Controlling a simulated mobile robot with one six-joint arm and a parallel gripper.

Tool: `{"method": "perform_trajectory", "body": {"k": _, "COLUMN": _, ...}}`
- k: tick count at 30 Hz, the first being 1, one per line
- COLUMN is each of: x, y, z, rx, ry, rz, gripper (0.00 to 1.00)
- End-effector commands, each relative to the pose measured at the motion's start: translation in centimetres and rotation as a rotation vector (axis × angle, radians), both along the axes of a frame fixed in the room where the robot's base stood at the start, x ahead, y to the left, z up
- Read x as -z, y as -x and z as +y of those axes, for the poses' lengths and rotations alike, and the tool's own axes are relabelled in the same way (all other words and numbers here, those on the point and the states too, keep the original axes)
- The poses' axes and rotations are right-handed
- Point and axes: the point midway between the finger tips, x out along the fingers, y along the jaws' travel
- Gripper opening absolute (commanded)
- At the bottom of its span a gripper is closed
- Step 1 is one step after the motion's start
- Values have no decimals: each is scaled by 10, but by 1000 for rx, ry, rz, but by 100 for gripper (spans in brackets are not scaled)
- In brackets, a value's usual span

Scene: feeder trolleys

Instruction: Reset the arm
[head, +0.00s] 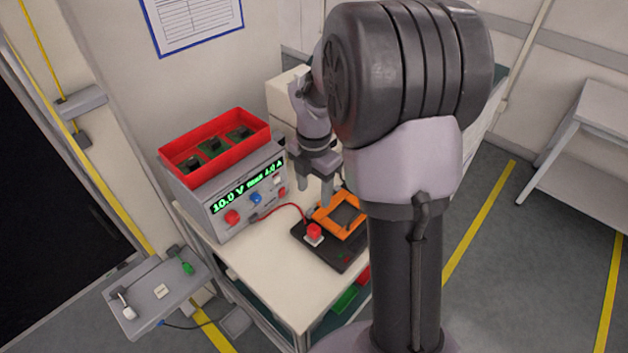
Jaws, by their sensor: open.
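My gripper (315,196) points down above the cream bench top (255,268), with its two fingers apart and nothing seen between them. It is close to the right side of the grey power supply (240,214) and just behind a dark base plate (339,262) with an orange frame (325,217). Whether the fingertips touch anything there cannot be told. My arm hides the right end of the plate and much of the bench behind it.
A red tray (246,123) with several dark parts stands on the power supply. A red button (314,231) and a red cable (283,206) are beside the gripper. A small grey shelf (140,309) stands at the lower left. Floor is open at the right, before a grey table (597,110).

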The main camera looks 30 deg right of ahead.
Motion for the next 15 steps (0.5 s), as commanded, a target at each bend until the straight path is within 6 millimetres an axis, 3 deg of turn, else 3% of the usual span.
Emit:
{"method": "perform_trajectory", "body": {"k": 4, "x": -10, "y": 0, "z": 0, "rx": -1, "ry": 1, "rz": -1, "gripper": 56}}
{"method": "perform_trajectory", "body": {"k": 15, "x": -9, "y": 0, "z": 0, "rx": -1, "ry": 1, "rz": 0, "gripper": 56}}
